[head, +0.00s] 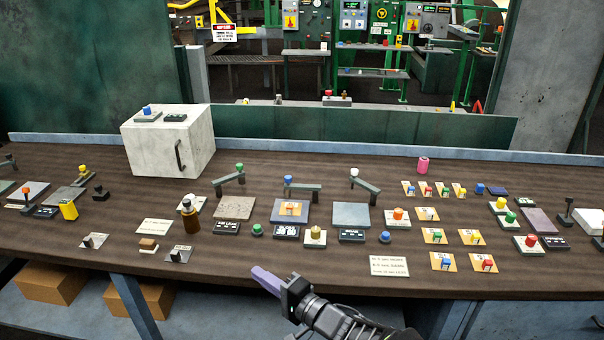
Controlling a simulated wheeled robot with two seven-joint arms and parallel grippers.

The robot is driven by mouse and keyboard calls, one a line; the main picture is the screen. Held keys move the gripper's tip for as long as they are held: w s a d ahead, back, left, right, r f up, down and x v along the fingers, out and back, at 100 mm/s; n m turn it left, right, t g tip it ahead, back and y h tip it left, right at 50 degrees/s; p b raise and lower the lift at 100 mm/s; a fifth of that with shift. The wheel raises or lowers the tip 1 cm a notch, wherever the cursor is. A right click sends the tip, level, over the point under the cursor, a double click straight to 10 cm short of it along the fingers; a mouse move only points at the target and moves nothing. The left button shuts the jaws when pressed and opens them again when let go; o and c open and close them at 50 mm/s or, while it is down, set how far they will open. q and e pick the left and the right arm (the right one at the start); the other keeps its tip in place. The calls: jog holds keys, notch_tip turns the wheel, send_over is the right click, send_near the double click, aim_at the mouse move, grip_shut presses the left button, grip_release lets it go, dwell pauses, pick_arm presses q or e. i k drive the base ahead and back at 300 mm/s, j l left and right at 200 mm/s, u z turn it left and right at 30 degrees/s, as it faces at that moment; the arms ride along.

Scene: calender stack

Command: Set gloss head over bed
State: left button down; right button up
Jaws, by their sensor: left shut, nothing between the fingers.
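My left gripper (266,279) is shut and empty, its purple fingers in front of the table's front edge at lower centre. My right gripper is out of view.
A white box (168,143) with a handle stands at back left. Several orange tiles with small coloured pieces lie at right, near a pink cylinder (423,165).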

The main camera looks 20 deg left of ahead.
aim_at(288, 186)
jog(key=i, duration=1.35)
